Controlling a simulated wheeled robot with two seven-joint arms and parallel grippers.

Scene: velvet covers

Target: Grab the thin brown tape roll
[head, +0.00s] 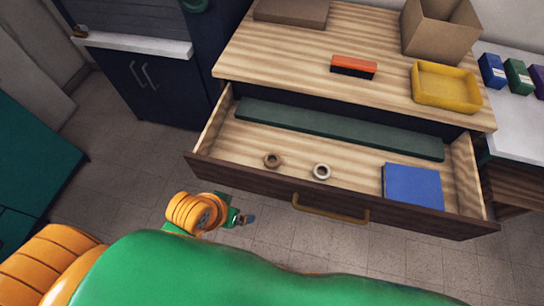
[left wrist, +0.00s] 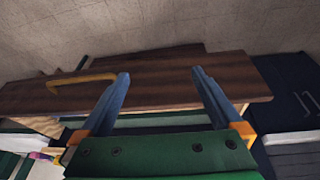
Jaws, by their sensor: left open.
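A thin brown tape roll (head: 272,160) lies in the open drawer, toward its left side, in the head view. A white tape roll (head: 321,172) lies a little to its right. My left gripper (head: 246,219) is outside the drawer, in front of its front panel and below the brown roll in the picture. In the left wrist view my left gripper (left wrist: 160,85) has its two blue fingers spread apart with nothing between them, facing the drawer front (left wrist: 160,78). The tape rolls are not visible in that view. My right gripper is not in view.
The open drawer has a dark wooden front (head: 420,216) with a brass handle (head: 330,210). Inside are a blue square item (head: 412,186) and a long green strip (head: 330,126). The tabletop holds a brush (head: 353,67), a yellow tray (head: 446,105) and a cardboard box (head: 438,36).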

